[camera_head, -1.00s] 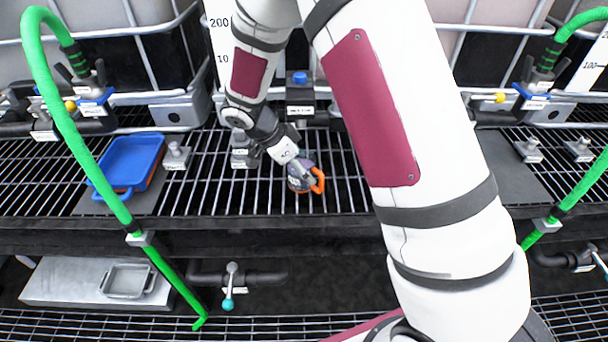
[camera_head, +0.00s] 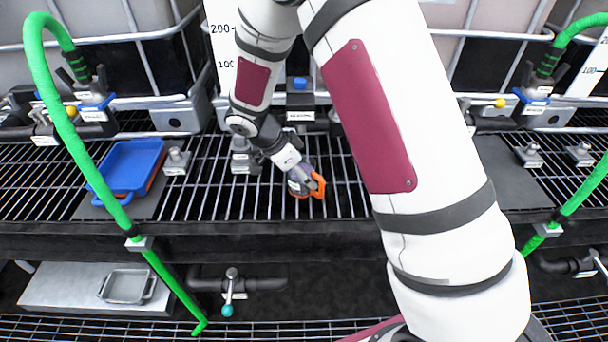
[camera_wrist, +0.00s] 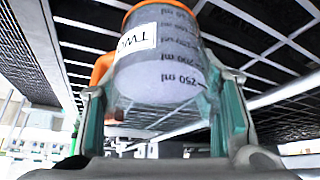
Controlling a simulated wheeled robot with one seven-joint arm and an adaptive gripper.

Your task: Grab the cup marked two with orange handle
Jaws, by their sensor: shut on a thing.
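The cup (camera_wrist: 160,60) is a clear measuring cup with ml marks, a white label reading "TWO" in part, and an orange handle (camera_wrist: 104,68). In the wrist view it fills the upper middle, between the two fingers of my gripper (camera_wrist: 165,115), which are shut on its sides. In the head view the orange handle (camera_head: 318,186) shows at the right of my gripper (camera_head: 308,182), over the grating (camera_head: 240,195). Much of the cup is hidden there by the gripper, and I cannot tell whether its base touches the grating.
Green hoses (camera_head: 75,125) hang at both sides. Valves and large tanks (camera_head: 120,25) stand behind. A grey metal tray (camera_head: 127,285) sits on the lower shelf. The grating to the left of my gripper is mostly clear.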

